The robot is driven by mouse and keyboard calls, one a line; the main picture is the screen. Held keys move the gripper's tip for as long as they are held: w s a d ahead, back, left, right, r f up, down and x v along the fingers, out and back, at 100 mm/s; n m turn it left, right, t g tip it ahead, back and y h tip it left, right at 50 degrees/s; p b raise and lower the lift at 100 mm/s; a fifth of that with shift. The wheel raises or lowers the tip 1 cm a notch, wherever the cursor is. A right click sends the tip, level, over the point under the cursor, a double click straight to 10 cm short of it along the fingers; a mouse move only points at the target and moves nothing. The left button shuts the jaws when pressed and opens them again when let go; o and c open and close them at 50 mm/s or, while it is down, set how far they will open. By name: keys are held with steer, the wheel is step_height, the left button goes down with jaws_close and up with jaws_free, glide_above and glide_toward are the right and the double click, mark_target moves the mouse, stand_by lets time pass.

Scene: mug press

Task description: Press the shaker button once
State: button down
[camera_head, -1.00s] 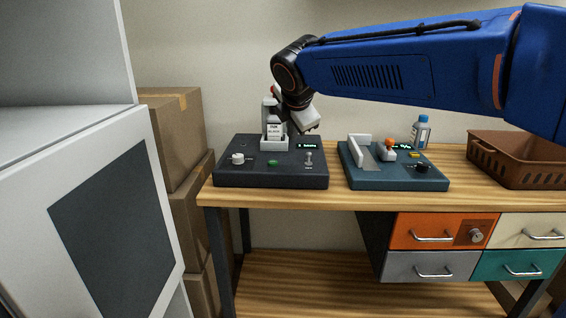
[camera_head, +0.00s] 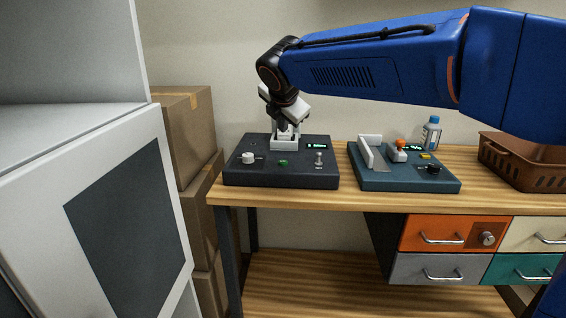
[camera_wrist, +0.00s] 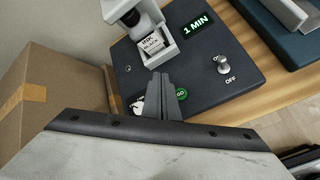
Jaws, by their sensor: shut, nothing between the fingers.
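The shaker (camera_head: 258,178) is a dark box at the left of the bench. It has a white holder, a lit green display, a toggle switch (camera_head: 318,159) and a green button (camera_head: 283,163). In the wrist view the green GO button (camera_wrist: 181,93) is partly covered by my fingers. My gripper (camera_head: 287,129) is shut and empty above the shaker, in front of the holder; I cannot tell whether it touches the button. A labelled bottle (camera_wrist: 150,43) stands in the holder in the wrist view. The display (camera_wrist: 196,26) reads 1 MIN.
A second blue-grey device (camera_head: 385,180) with an orange knob stands to the right. Behind it is a blue-capped bottle (camera_head: 431,135), and a brown basket (camera_head: 520,168) is at far right. Cardboard boxes (camera_head: 186,140) stand left of the bench.

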mark_target(283, 163)
steer(key=shift+f, duration=3.9)
steer(key=shift+f, duration=0.35)
steer(key=shift+f, duration=0.5)
steer(key=shift+r, duration=0.9)
steer(key=shift+r, duration=0.1)
steer(key=shift+r, duration=2.4)
